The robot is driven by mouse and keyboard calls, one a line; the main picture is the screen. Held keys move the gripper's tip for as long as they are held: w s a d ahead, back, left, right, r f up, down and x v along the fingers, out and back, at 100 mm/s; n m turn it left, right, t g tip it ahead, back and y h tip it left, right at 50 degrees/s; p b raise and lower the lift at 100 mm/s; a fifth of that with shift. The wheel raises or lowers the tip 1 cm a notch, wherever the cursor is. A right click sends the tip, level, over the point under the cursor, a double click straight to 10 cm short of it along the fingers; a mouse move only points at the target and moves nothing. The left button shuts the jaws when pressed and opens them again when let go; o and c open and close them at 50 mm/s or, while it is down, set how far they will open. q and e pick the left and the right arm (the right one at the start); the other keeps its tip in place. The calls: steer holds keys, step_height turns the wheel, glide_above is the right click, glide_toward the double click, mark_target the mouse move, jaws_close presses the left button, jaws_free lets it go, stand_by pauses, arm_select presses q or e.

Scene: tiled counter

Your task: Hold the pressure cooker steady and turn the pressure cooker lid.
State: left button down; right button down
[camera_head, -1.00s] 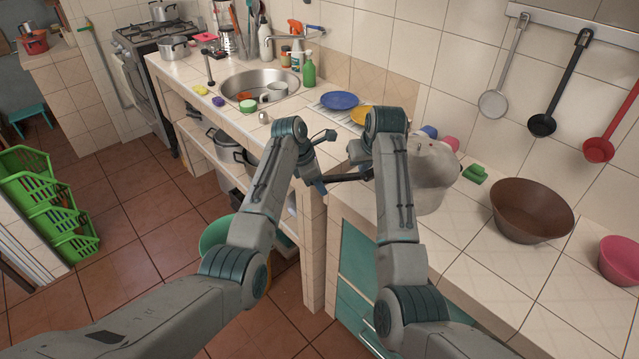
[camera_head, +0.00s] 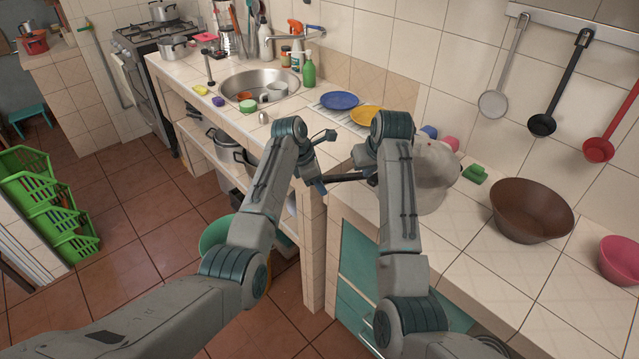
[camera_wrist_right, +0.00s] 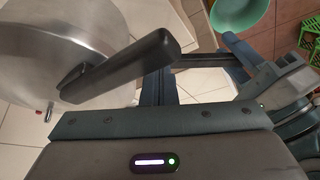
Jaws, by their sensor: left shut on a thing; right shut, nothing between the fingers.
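The silver pressure cooker (camera_head: 436,175) stands on the near counter, partly hidden behind my right arm. In the right wrist view its round metal lid (camera_wrist_right: 50,40) fills the upper left, with a black lid handle (camera_wrist_right: 130,65) reaching over the rim. My left gripper (camera_head: 320,184) is shut on the cooker's black body handle (camera_head: 347,177), left of the pot. It also shows in the right wrist view (camera_wrist_right: 236,62). My right gripper (camera_wrist_right: 157,85) is shut and empty, its fingers beside the outer end of the lid handle. Whether they touch it is unclear. The head view hides these fingers.
A brown bowl (camera_head: 532,210) and a green sponge (camera_head: 474,175) lie right of the cooker. A pink bowl (camera_head: 621,260) is further right. Blue (camera_head: 339,101) and yellow (camera_head: 366,116) plates sit behind. The counter's front right is clear.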

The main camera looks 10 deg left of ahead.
steer(key=shift+s+d+f, duration=0.1)
steer(key=shift+s+d, duration=0.45)
steer(key=shift+s, duration=0.15)
steer(key=shift+d, duration=0.15)
steer(key=shift+s+d, duration=0.45)
steer(key=shift+s, duration=0.05)
step_height(320, 180, up, 9)
steer(key=w+a, duration=0.1)
stand_by(1.1)
arm_select(q)
steer(key=c, duration=1.1)
jaws_free()
